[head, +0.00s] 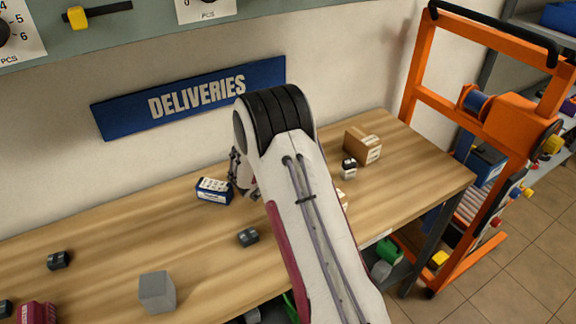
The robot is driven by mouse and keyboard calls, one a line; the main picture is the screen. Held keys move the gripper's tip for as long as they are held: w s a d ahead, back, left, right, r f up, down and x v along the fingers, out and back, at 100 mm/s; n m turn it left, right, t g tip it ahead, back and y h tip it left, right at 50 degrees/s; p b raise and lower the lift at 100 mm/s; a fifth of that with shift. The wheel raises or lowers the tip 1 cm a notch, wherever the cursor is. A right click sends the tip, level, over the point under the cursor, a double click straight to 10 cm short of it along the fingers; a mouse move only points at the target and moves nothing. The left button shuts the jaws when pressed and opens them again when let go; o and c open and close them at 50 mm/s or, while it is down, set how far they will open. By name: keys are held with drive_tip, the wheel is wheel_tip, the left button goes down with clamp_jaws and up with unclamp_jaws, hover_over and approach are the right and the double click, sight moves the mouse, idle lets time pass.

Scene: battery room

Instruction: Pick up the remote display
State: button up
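Nothing on the bench can be named with certainty as the remote display. Small dark grey devices lie on the wooden bench, one (248,237) just left of my arm and another (58,260) at the far left. A blue and white labelled box (213,191) sits near the wall. My gripper (243,180) is mostly hidden behind my arm. Its visible dark part is just right of the blue and white box; contact cannot be told. Its fingertips and opening are not clear.
The wooden bench (130,240) also holds a grey cube (157,291), a cardboard box (362,146), a small black and white item (349,168) and a dark red item (37,312). An orange trolley (425,75) stands at the right. The bench's left middle is mostly clear.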

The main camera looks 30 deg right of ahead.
idle(0.3)
drive_tip(key=c, duration=1.3)
drive_tip(key=shift+r, duration=0.15)
drive_tip(key=shift+r, duration=4.9)
